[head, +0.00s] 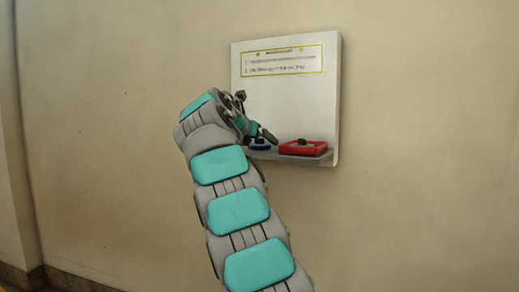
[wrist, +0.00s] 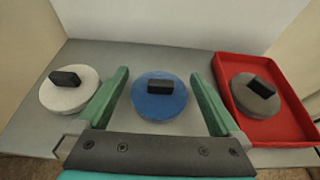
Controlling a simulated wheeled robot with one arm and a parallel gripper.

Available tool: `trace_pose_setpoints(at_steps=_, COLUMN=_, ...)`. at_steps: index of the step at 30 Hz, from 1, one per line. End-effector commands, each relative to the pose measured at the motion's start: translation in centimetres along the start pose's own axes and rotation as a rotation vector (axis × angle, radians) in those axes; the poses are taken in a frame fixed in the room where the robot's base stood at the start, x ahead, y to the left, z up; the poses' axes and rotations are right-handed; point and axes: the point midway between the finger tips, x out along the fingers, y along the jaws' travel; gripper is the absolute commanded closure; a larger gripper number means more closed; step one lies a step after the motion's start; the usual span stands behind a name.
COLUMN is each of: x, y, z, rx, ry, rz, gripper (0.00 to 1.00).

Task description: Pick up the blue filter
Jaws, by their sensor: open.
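The blue filter (wrist: 160,106) is a round blue disc with a black block-shaped handle on top. It lies flat on the grey shelf (wrist: 190,62) in the middle of the wrist view. In the head view the blue filter (head: 259,147) shows as a thin blue edge, partly hidden by my gripper. My gripper (wrist: 160,82) is open, with one green finger on each side of the blue filter as seen from the wrist. The fingers look apart from it, and nothing is held. I cannot tell the exact height of the fingertips above the shelf.
A white filter (wrist: 69,92) with a black handle lies left of the left finger. A red tray (wrist: 285,129) on the right holds a grey-brown filter (wrist: 254,95). A white panel (head: 285,95) with a yellow-framed label (head: 283,61) rises behind the shelf.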

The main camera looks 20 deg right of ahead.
Motion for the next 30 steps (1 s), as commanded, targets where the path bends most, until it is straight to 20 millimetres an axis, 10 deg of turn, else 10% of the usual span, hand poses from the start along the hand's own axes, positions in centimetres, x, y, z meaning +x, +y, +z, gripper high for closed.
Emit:
trace_pose_setpoints(at_steps=9, x=0.48, y=-0.06, z=0.07, rx=0.000, ry=-0.001, rz=0.000, gripper=0.00)
trace_pose_setpoints(at_steps=30, x=0.47, y=-0.07, z=0.05, rx=0.001, ry=0.000, rz=0.000, gripper=0.75)
